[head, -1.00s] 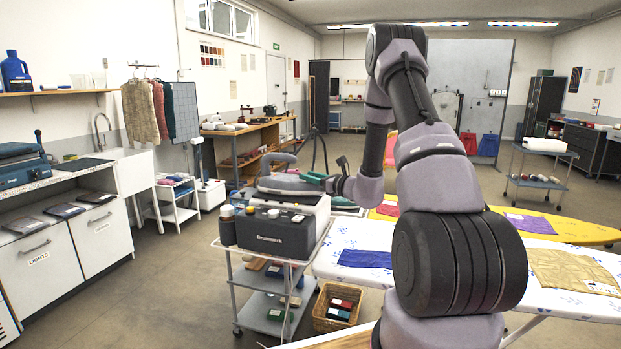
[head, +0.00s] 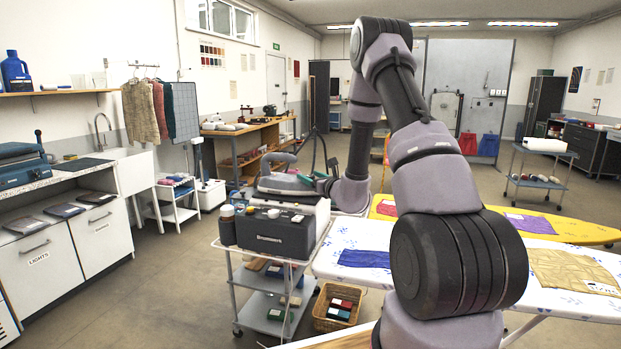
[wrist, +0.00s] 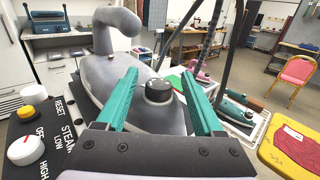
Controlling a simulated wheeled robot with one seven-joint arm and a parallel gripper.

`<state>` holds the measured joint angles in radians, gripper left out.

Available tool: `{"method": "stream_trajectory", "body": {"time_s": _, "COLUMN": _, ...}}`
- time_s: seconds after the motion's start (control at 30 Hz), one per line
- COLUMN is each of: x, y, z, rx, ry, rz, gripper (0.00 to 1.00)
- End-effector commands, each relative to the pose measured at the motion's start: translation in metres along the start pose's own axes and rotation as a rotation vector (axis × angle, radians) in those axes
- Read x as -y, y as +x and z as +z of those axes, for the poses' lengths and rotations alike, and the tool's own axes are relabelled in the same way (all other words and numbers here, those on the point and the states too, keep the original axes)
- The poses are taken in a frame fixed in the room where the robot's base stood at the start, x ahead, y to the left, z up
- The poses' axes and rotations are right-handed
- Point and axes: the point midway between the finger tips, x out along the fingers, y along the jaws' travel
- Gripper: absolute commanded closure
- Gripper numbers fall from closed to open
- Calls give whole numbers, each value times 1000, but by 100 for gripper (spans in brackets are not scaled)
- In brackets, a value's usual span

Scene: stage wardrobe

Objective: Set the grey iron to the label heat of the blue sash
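The grey iron (head: 283,184) rests on top of the black Braunwerk steam station (head: 277,233) on a trolley. In the wrist view the iron's grey body (wrist: 100,75) fills the left middle, with its black round dial (wrist: 158,90) facing me. My gripper (wrist: 163,88) is open, its teal fingers on either side of the dial, with visible gaps. The dial's setting is unreadable. In the head view my gripper (head: 322,182) is at the iron's right end. A blue cloth, likely the blue sash (head: 364,258), lies on the white ironing board (head: 340,237); I can read no label on it.
Pink (wrist: 200,79) and teal (wrist: 236,112) irons stand to the right. A gold cloth (head: 570,268) lies on the white board. A basket (head: 337,306) sits below.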

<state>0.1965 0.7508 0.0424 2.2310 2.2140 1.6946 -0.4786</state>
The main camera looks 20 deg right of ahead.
Motion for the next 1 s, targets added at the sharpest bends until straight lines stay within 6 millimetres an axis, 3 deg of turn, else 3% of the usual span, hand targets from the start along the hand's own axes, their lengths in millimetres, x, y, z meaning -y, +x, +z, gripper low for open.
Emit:
{"method": "stream_trajectory", "body": {"time_s": 0.37, "x": 0, "y": -7, "z": 0, "rx": -1, "ry": 1, "rz": 2, "gripper": 32}}
{"method": "stream_trajectory", "body": {"time_s": 0.8, "x": 0, "y": -88, "z": 0, "rx": -2, "ry": 3, "rz": -1, "gripper": 32}}
{"method": "stream_trajectory", "body": {"time_s": 1.0, "x": 0, "y": -106, "z": 0, "rx": 0, "ry": 0, "rz": 0, "gripper": 32}}
